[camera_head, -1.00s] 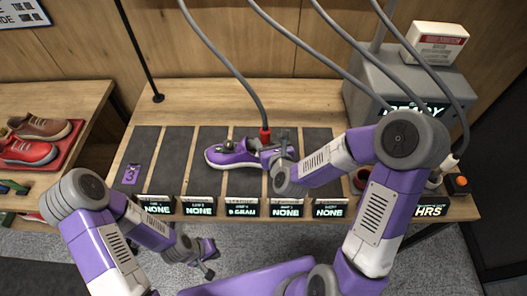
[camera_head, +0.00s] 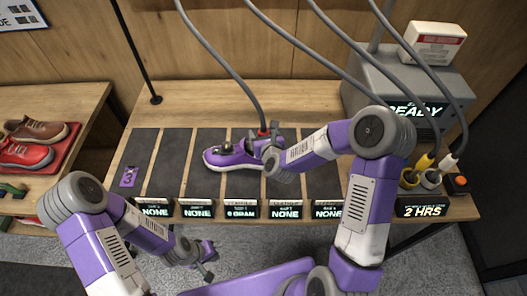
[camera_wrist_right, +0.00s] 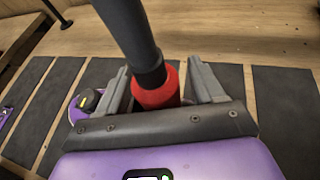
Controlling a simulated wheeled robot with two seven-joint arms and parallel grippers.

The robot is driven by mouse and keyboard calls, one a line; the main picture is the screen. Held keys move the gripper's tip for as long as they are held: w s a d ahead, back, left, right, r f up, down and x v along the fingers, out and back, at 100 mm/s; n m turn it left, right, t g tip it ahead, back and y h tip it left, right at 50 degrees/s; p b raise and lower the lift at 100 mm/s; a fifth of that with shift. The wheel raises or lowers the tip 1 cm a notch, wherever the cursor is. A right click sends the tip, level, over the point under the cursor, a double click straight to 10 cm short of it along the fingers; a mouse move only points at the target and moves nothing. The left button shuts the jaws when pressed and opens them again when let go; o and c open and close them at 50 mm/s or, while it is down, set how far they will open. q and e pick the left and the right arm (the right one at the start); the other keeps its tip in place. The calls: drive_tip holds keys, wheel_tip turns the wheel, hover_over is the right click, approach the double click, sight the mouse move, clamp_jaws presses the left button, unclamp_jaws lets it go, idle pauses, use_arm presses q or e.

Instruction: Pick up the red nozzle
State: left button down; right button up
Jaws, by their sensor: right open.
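The red nozzle (camera_head: 263,132) hangs on the end of a grey hose, above the purple sneaker (camera_head: 228,157) on the middle mat. In the right wrist view the red nozzle (camera_wrist_right: 156,92) stands upright below the dark hose. My right gripper (camera_head: 274,143) is open, and in its wrist view its two fingers (camera_wrist_right: 163,84) stand on either side of the nozzle, with a clear gap on the right. The sneaker is partly hidden by my right gripper. My left gripper (camera_head: 207,260) is empty and looks open, low in front of the table.
Several hoses run down from above. A grey machine (camera_head: 385,85) stands at the back right; yellow (camera_head: 425,162) and white (camera_head: 447,163) nozzles stand in holders before it. Small displays (camera_head: 241,208) line the front edge. The left dark mats (camera_head: 172,165) are mostly clear.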

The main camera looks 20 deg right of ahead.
clamp_jaws()
idle(0.3)
